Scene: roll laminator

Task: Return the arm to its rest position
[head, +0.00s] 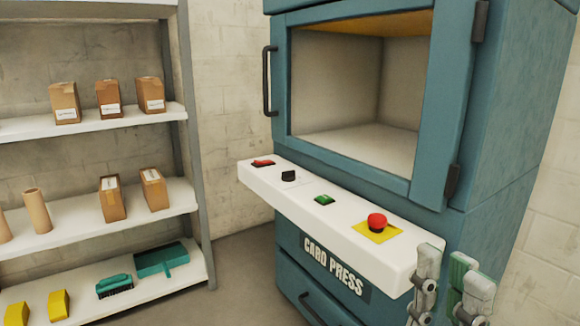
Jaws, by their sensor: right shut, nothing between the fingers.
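My right gripper (447,256) is at the lower right, in front of the right end of the white control panel (345,238). Its grey fingers point up and are shut, with nothing held. Whether it touches the panel I cannot tell. The rest of the right arm is below the picture. My left gripper is not in view. The panel belongs to a teal press (478,130). It carries a red rocker switch (263,163), a black knob (288,176), a green button (324,200) and a red mushroom button (377,222) on a yellow plate.
The press has a large window framed by a teal door with a black handle (267,80); its chamber looks empty. A white shelf unit (100,222) on the left holds cardboard boxes, tubes, yellow blocks, a green brush and a dustpan (161,260). Floor shows between shelf and press.

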